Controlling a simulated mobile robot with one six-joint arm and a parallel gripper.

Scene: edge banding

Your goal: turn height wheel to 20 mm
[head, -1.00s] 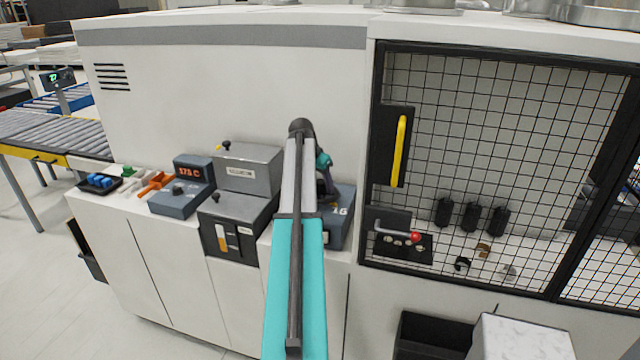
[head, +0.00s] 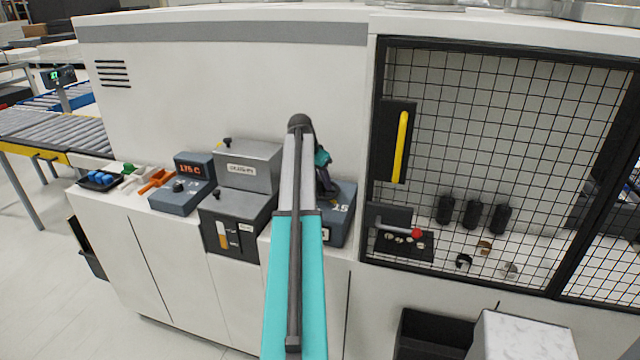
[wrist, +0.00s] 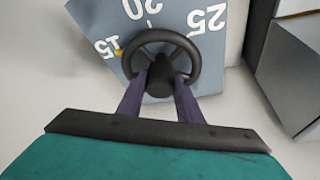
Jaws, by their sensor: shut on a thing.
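The black height wheel (wrist: 136,47) sits on a blue-grey dial plate (wrist: 168,20) marked 15, 20 and 25 in the wrist view. A small yellow mark (wrist: 118,52) lies beside the 15, at the wheel's left edge. My gripper (wrist: 160,82) is shut on the wheel's central hub, one dark finger on each side. In the head view my arm hides most of the wheel; only part of the blue-grey unit (head: 338,228) shows to its right.
A grey unit with a slotted black front (head: 229,238) stands left of the wheel unit. Further left are a heater box with an orange display (head: 190,168) and small colored parts. A mesh guard door (head: 490,150) with a yellow handle (head: 402,147) is on the right.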

